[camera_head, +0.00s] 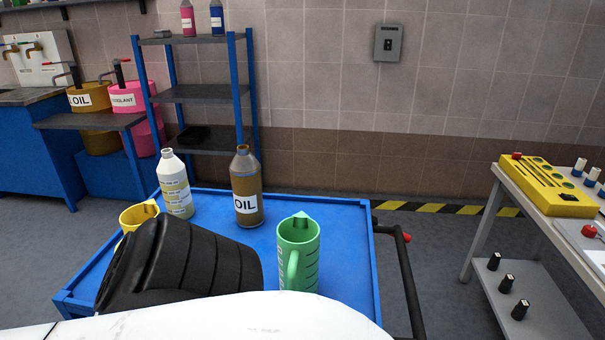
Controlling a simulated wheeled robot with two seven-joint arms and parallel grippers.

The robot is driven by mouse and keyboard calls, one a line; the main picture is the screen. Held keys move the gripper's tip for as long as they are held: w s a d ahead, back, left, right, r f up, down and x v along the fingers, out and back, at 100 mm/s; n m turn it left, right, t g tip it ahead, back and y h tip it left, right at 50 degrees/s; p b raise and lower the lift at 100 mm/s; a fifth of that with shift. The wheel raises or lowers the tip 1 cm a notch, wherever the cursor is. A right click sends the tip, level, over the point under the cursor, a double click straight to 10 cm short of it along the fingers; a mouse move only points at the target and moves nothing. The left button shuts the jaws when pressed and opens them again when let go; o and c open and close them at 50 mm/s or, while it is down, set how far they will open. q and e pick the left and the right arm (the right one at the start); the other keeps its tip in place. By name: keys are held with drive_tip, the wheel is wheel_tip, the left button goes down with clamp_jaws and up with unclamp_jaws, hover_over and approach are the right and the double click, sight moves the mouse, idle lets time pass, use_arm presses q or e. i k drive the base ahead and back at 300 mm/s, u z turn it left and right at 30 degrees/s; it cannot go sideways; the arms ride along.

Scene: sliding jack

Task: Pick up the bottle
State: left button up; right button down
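A brown bottle labelled OIL (247,187) stands upright on the blue cart top (342,240), near its far edge. A white bottle with a yellow label (175,185) stands upright to its left, also near the far edge. The pictures do not tell which of the two is the task's bottle. Nothing holds either one. Neither my left nor my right gripper is in view.
A green jug (298,256) stands right of centre on the cart, and a yellow jug (138,216) stands at left. A black ribbed shape and a white part of mine hide the cart's near side. A grey table (487,215) stands at right.

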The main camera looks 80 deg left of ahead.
sight(171, 173)
drive_tip(key=z, duration=0.4)
drive_tip(key=k, duration=1.4)
drive_tip(key=u, duration=0.95)
